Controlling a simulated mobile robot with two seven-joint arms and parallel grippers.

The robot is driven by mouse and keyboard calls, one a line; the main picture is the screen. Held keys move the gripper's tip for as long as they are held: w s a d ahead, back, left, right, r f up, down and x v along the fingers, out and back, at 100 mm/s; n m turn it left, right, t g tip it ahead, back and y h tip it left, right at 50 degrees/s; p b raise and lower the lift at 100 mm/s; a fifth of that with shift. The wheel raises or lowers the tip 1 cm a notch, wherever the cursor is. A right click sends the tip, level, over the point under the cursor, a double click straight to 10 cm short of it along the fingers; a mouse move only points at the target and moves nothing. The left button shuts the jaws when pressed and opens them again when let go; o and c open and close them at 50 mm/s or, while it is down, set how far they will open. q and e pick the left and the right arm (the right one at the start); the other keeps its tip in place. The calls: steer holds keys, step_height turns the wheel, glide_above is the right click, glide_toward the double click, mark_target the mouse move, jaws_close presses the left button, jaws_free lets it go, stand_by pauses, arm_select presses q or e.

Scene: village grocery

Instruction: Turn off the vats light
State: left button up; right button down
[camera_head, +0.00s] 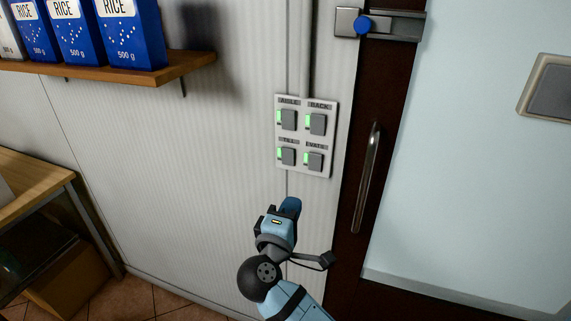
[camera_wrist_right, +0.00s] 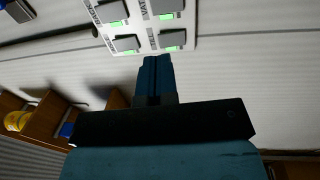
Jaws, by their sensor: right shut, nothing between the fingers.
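A pale switch panel (camera_head: 306,135) is on the ribbed wall, with four-way labelled rocker switches: AISLE, BACK, TILL and VATS. The VATS switch (camera_head: 315,161) is at the lower right, with a lit green strip on its left side. The other switches also show green. In the right wrist view the VATS switch (camera_wrist_right: 166,8) is at the top, partly cut off. My right gripper (camera_head: 290,205) is shut and empty, just below the panel in the head view. Its closed fingers (camera_wrist_right: 153,65) point toward the panel; contact cannot be told. My left gripper is not in view.
A dark door frame with a metal handle (camera_head: 368,178) stands right of the panel. A wooden shelf (camera_head: 185,64) with rice boxes (camera_head: 130,35) is at upper left. Wall left of the panel is clear.

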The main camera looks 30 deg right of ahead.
mark_target(314, 159)
steer(key=shift+s+d+r, duration=0.1)
steer(key=shift+r, duration=0.05)
steer(key=p+x, duration=0.3)
steer(key=x, duration=1.1)
steer(key=shift+d+r+p, duration=0.15)
steer(key=shift+p, duration=0.45)
steer(key=shift+g, duration=0.3)
